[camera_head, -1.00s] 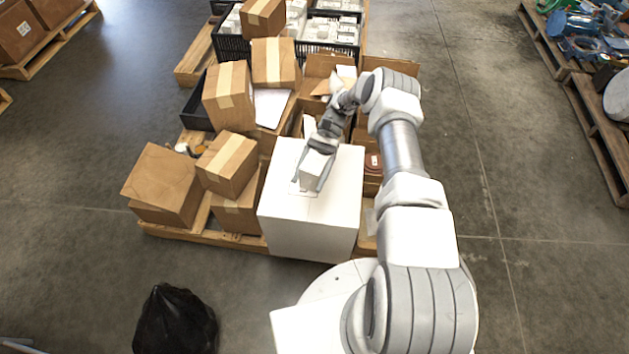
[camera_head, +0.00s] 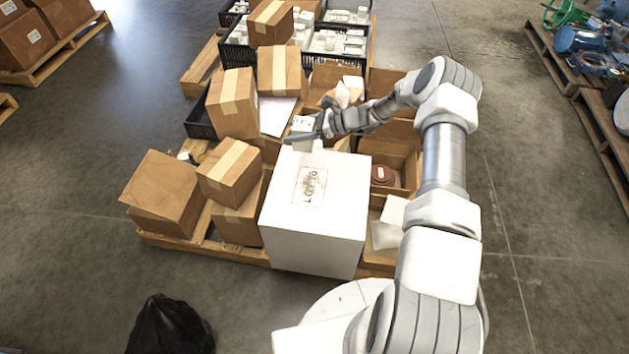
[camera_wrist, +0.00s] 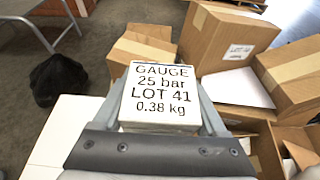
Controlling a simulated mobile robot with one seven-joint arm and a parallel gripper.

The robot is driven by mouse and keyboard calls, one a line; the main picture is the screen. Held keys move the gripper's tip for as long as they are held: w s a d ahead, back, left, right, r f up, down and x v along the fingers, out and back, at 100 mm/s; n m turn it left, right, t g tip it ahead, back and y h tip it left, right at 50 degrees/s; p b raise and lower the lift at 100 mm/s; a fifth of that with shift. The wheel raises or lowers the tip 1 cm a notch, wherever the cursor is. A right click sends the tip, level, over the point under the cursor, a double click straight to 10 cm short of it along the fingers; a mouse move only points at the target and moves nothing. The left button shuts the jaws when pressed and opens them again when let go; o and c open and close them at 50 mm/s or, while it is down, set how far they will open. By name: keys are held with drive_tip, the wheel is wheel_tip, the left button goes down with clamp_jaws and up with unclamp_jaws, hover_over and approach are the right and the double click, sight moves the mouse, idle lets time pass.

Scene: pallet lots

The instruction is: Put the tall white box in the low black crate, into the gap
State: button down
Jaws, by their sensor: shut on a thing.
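My gripper (camera_head: 302,136) is shut on a white box (camera_head: 303,123) and holds it upright near the back edge of a big white carton. In the wrist view the box's top (camera_wrist: 160,97) reads "GAUGE 25 bar LOT 41 0.38 kg", with a finger on each side. A low black crate (camera_head: 199,122) shows at the left of the pallet, largely hidden behind a leaning cardboard box. More black crates (camera_head: 236,55) stand at the back, holding many small white boxes. I cannot tell which crate has the gap.
The big white carton (camera_head: 312,225) stands at the front. Taped cardboard boxes (camera_head: 234,105) crowd the left, with another (camera_head: 278,72) behind. Open cartons (camera_head: 398,150) lie right of the gripper.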

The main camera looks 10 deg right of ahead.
drive_tip(key=shift+s+d+f+b, duration=0.4)
drive_tip(key=shift+s+f+b, duration=0.1)
drive_tip(key=shift+s+f, duration=1.1)
drive_tip(key=shift+s+d+f+b, duration=0.4)
drive_tip(key=shift+s+f+b, duration=0.05)
drive_tip(key=shift+s+f, duration=1.15)
drive_tip(key=shift+s+d+f+b, duration=0.4)
drive_tip(key=shift+s+f+b, duration=0.1)
drive_tip(key=shift+s+f, duration=1.1)
drive_tip(key=shift+f, duration=0.2)
unclamp_jaws()
